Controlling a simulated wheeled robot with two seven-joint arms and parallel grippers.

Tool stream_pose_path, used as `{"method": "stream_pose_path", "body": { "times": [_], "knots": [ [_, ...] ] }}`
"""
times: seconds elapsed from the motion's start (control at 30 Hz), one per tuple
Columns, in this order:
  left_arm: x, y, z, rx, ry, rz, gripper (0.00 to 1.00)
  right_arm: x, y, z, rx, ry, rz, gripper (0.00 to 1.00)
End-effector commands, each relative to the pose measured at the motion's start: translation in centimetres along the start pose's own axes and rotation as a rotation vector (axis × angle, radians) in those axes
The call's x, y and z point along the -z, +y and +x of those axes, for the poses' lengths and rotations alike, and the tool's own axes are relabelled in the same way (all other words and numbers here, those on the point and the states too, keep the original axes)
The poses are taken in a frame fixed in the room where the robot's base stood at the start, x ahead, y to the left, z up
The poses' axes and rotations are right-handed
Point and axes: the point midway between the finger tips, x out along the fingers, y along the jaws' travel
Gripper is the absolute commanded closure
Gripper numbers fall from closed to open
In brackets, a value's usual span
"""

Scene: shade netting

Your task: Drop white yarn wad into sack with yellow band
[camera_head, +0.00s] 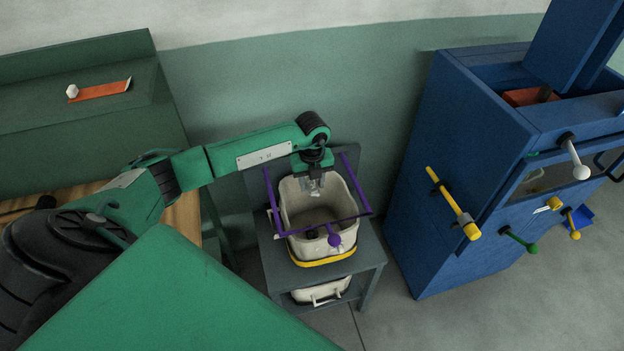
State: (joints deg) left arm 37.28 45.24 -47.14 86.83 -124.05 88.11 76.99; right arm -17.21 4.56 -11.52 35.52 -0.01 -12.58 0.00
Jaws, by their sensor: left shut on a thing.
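The sack with the yellow band (292,214) is a white, open-topped bin shape on a grey stand, with the yellow band (322,261) around its lower part. My left gripper (317,190) points down over the far part of the sack's mouth. It is shut on a small pale thing, which looks like the white yarn wad (316,191); the fingers hide much of it. My right gripper is not in view.
A purple frame (357,184) with a purple knob surrounds the sack's top. A second white container (320,290) sits on the stand's lower shelf. A blue cabinet (420,215) with protruding handles stands right. A green bench (50,120) at left bears an orange strip (103,91).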

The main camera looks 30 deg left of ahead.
Motion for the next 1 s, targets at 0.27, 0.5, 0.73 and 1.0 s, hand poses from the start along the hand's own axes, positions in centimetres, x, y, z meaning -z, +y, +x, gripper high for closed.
{"method": "stream_pose_path", "body": {
  "times": [0.27, 0.5, 0.73, 1.0],
  "knots": [
    [0.1, -0.1, 2.8, 0.001, 0.001, 0.001, 0.81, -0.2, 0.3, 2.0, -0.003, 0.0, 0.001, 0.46],
    [0.1, 0.0, 2.8, 0.0, 0.001, 0.002, 0.81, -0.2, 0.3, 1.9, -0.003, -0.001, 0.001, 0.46],
    [0.1, 0.0, 2.8, 0.0, 0.001, 0.002, 0.35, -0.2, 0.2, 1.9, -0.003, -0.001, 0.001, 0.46],
    [0.0, 0.0, 2.6, 0.001, 0.0, 0.002, 0.35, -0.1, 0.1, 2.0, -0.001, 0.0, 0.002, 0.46]
  ]
}}
